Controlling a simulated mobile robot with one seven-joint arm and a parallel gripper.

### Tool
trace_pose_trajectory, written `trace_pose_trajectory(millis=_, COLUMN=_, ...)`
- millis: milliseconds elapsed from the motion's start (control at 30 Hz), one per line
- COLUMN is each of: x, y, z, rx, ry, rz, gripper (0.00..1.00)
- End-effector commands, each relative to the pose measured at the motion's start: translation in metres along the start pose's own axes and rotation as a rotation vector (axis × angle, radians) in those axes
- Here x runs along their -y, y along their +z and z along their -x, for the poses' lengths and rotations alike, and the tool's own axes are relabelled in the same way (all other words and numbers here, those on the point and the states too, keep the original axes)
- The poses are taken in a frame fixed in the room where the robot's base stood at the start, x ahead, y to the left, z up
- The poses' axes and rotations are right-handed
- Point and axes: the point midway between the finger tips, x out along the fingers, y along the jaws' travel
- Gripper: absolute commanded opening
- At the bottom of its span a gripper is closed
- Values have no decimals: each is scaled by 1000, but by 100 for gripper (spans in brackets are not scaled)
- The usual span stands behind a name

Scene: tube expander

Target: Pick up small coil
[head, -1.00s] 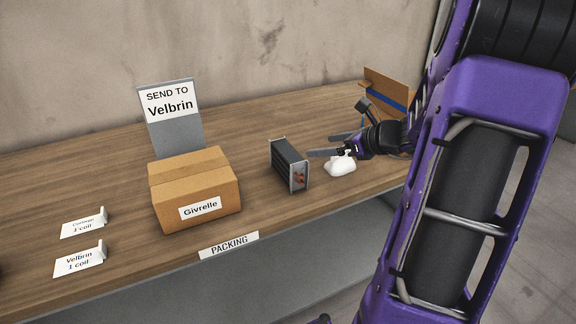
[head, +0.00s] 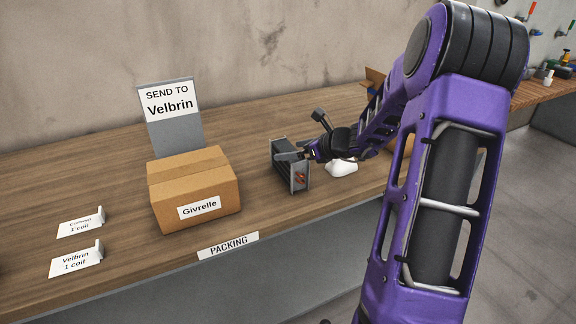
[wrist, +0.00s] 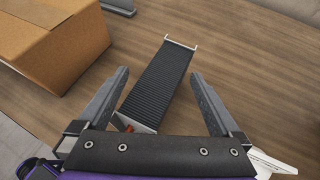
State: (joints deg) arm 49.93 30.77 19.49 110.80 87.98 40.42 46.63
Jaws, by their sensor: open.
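The small coil (head: 292,174) is a dark finned block with light metal end plates and copper-coloured fittings at its front. It stands on the wooden table, right of the cardboard box. In the wrist view the coil (wrist: 160,82) lies between the two fingers, with gaps on both sides. My gripper (head: 284,153) is open and reaches over the coil from the right. The wrist view shows its grey fingers (wrist: 158,88) spread apart. The gripper hides part of the coil's top in the head view.
A closed cardboard box labelled Givrelle (head: 194,189) stands left of the coil, before a "SEND TO Velbrin" sign (head: 169,104). Two label cards (head: 76,261) lie at the front left. An open carton (head: 374,79) is behind my arm.

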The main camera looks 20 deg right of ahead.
Motion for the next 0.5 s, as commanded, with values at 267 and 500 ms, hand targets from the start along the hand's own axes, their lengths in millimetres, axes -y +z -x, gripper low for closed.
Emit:
trace_pose_trajectory(millis=267, x=0, y=0, z=1, rx=0, ry=-1, rz=0, gripper=78)
trace_pose_trajectory(millis=500, x=1, y=0, z=1, rx=-1, ry=-2, rz=0, gripper=35)
